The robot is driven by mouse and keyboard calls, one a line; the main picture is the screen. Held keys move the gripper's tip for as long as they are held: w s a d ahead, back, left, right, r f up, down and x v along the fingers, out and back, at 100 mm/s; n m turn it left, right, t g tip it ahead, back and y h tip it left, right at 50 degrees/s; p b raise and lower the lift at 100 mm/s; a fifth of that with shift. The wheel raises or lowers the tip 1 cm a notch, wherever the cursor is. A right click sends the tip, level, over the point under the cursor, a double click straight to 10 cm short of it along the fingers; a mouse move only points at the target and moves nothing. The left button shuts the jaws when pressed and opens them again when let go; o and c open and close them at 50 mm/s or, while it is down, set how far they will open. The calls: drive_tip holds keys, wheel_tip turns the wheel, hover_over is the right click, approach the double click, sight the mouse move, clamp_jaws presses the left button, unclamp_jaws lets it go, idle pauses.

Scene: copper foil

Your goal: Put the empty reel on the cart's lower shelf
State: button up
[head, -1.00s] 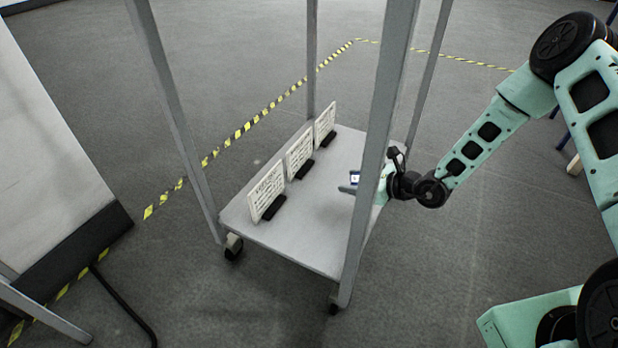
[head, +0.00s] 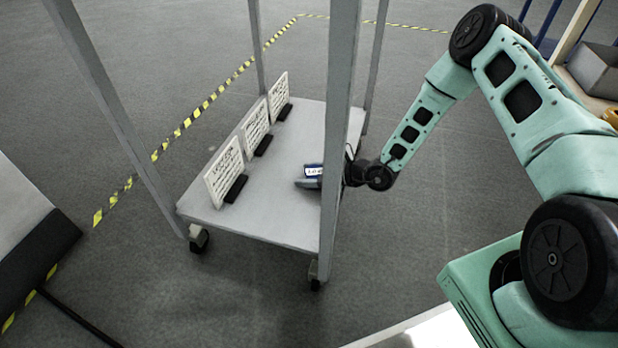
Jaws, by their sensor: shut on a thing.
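The cart's lower shelf (head: 270,215) is a pale grey board between grey upright posts. My gripper (head: 323,178) reaches in over its right side, mostly hidden behind the near right post. It is shut on a small grey thing with a blue and white label, which I take to be the empty reel (head: 307,184). Only its left part shows, left of the post, at or just above the shelf. I cannot tell whether it touches the shelf.
Three white sign cards (head: 223,174) in black stands line the shelf's left side. The near right post (head: 341,100) stands close to my wrist. The shelf's middle is bare. A grey bin (head: 595,70) sits on a rack at the upper right.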

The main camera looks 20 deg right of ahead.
drive_tip(key=o, duration=1)
drive_tip(key=shift+c, duration=0.2)
drive_tip(key=shift+d+r, duration=0.1)
drive_tip(key=shift+r, duration=0.15)
drive_tip(key=p+v, duration=0.5)
drive_tip(key=v, duration=0.6)
drive_tip(key=shift+s+d+r+p, duration=0.15)
drive_tip(key=shift+s+d+p, duration=0.05)
drive_tip(key=shift+s+p, duration=0.1)
